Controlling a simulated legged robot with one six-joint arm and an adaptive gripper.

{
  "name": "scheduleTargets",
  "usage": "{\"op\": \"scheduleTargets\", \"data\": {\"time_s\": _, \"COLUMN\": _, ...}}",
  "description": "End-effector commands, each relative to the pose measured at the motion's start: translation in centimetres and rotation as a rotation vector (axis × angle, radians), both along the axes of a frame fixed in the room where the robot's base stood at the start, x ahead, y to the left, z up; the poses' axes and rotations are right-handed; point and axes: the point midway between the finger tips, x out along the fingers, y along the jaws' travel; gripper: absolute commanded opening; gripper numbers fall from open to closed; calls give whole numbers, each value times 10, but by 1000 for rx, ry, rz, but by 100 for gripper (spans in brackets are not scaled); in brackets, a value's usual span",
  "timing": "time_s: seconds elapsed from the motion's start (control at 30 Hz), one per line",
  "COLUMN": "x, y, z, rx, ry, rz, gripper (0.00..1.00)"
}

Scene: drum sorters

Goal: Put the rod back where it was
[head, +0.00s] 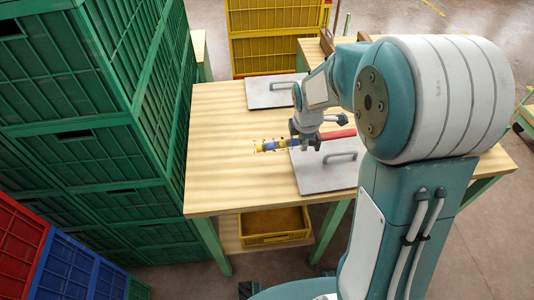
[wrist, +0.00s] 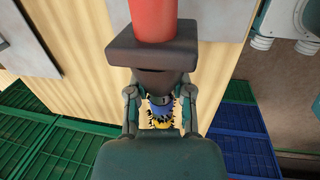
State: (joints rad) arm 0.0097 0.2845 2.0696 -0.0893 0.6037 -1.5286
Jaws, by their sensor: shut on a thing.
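The rod has a red shaft (head: 338,134) and a spiked end (head: 272,145) with yellow and blue bands. My gripper (head: 304,138) is shut on the rod near its middle, above the wooden table (head: 228,180). The rod lies roughly level, with its spiked end to the left and its red part to the right. In the wrist view the red shaft (wrist: 152,18) meets a dark block, and my gripper's fingers (wrist: 159,98) stand on both sides below it. The blue and yellow spiked bands (wrist: 160,112) show partly behind my gripper. The red shaft's far end is hidden by my arm.
Two grey plates with handles lie on the table, one at the back (head: 270,93) and one nearer (head: 318,178), partly under the rod. Stacked green crates (head: 90,90) stand close at the left. Yellow crates (head: 270,50) stand behind. The table's left part is clear.

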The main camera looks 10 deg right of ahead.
Motion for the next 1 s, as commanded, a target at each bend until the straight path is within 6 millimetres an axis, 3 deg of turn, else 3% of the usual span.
{"op": "scheduleTargets", "data": {"time_s": 0.2, "x": 28, "y": 44, "z": -21, "rx": -7, "ry": 0, "rz": 9, "gripper": 0}}
{"op": "scheduleTargets", "data": {"time_s": 0.4, "x": 44, "y": 60, "z": -55, "rx": -3, "ry": 1, "rz": 5, "gripper": 0}}
{"op": "scheduleTargets", "data": {"time_s": 0.73, "x": 56, "y": 75, "z": -80, "rx": -3, "ry": 0, "rz": 4, "gripper": 0}}
{"op": "scheduleTargets", "data": {"time_s": 0.9, "x": 56, "y": 76, "z": -105, "rx": -5, "ry": -1, "rz": 3, "gripper": 0}}
{"op": "scheduleTargets", "data": {"time_s": 1.0, "x": 56, "y": 76, "z": -107, "rx": -4, "ry": -3, "rz": 4, "gripper": 0}}
